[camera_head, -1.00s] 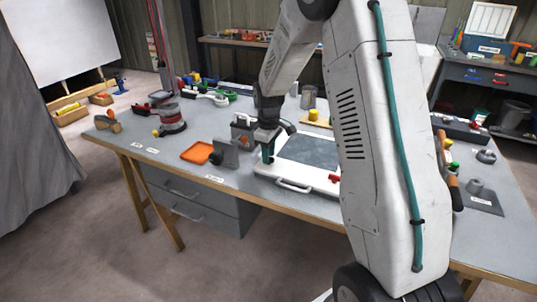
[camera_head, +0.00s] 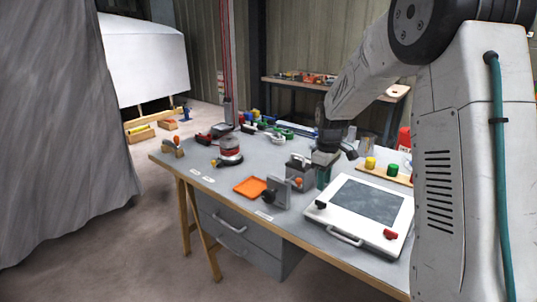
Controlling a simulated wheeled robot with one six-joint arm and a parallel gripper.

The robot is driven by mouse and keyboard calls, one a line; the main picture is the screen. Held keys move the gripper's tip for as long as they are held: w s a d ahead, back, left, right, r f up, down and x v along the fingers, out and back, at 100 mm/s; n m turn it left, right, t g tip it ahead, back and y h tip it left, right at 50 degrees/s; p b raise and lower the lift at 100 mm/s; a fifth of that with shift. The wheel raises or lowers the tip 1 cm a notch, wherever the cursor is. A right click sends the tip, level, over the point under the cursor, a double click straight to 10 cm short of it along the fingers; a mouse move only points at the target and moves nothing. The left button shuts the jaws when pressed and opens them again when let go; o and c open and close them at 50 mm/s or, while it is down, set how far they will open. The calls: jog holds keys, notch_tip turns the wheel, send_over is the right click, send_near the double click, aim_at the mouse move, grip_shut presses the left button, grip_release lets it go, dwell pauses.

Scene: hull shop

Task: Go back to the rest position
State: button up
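An orange tray (camera_head: 250,187) and a grey upright clamp-like piece (camera_head: 279,193) sit left of the panel. A red and black round tool (camera_head: 230,152) stands farther left. Yellow and green pieces (camera_head: 391,170) stand behind the panel. A grey curtain (camera_head: 62,130) hangs at left, with open floor before the bench.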

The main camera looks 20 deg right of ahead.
jog(key=shift+s, duration=0.1)
jog(key=s+a+r+m, duration=0.2)
jog(key=s+a+r, duration=0.2)
jog(key=s, duration=0.7)
jog(key=s+a+r+m+t, duration=0.1)
jog(key=s+a+r, duration=0.3)
jog(key=s, duration=0.8)
jog(key=s+a+r+m, duration=0.3)
jog(key=s+a+r, duration=0.2)
jog(key=s, duration=0.7)
jog(key=shift+s+r+m, duration=0.2)
jog(key=shift+r+m, duration=0.1)
jog(key=shift+m, duration=0.1)
